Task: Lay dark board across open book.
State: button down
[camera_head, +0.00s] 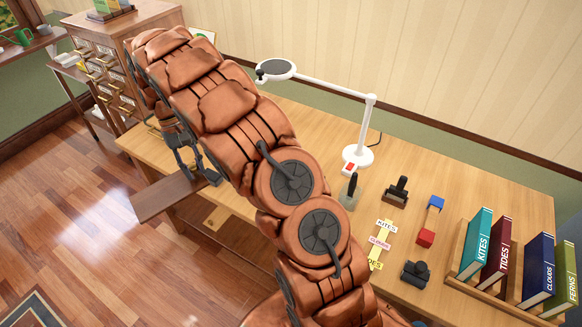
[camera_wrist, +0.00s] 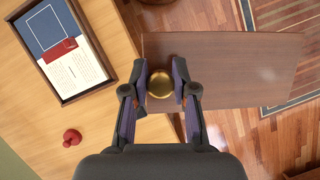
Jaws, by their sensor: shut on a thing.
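The dark board (camera_head: 168,198) is a flat brown rectangle at the table's left end. In the wrist view the board (camera_wrist: 250,70) lies flat, mostly over the floor, with its left end by the table edge. My gripper (camera_head: 205,178) is shut on the round brass knob (camera_wrist: 160,84) on top of the board. In the wrist view a dark-rimmed tray (camera_wrist: 112,72) on the table holds a printed white page and a blue panel with a red piece across them; this may be the open book (camera_wrist: 85,75). My arm hides that area in the head view.
A small red knob (camera_wrist: 72,137) sits on the table below the tray. A white lamp (camera_head: 358,155), label strips (camera_head: 380,243), small tools and a rack of upright books (camera_head: 510,265) stand farther right. A drawer cabinet (camera_head: 110,65) is behind left.

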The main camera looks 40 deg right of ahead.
jog(key=s+d+f+m+t+y+b, duration=0.1)
jog(key=s+d+f+m+b, duration=0.3)
jog(key=d, duration=0.6)
jog(key=s+d+f+m+t+y+b, duration=0.1)
jog(key=s+d+f+m+y+b, duration=0.25)
jog(key=d, duration=0.65)
jog(key=s+d+f+m+t+h+b, duration=0.1)
jog(key=s+d+f+m+b, duration=0.25)
jog(key=s+d+m, duration=0.45)
jog(key=shift+n+y, duration=0.25)
jog(key=shift+n, duration=0.6)
jog(key=shift+w+d+f+b, duration=0.35)
jog(key=shift+f, duration=0.55)
jog(key=shift+w+d+f+b, duration=0.3)
jog(key=shift+d+f+b, duration=0.1)
jog(key=shift+f, duration=0.45)
jog(key=shift+w+d+f+b, duration=0.3)
jog(key=shift+w+d+f, duration=0.05)
jog(key=shift+f, duration=0.55)
jog(key=c, duration=0.8)
grip_release()
jog(key=shift+c, duration=0.2)
jog(key=shift+o, duration=0.4)
jog(key=o, duration=0.3)
jog(key=shift+r, duration=0.15)
jog(key=shift+r+p, duration=0.8)
jog(key=shift+r, duration=2.6)
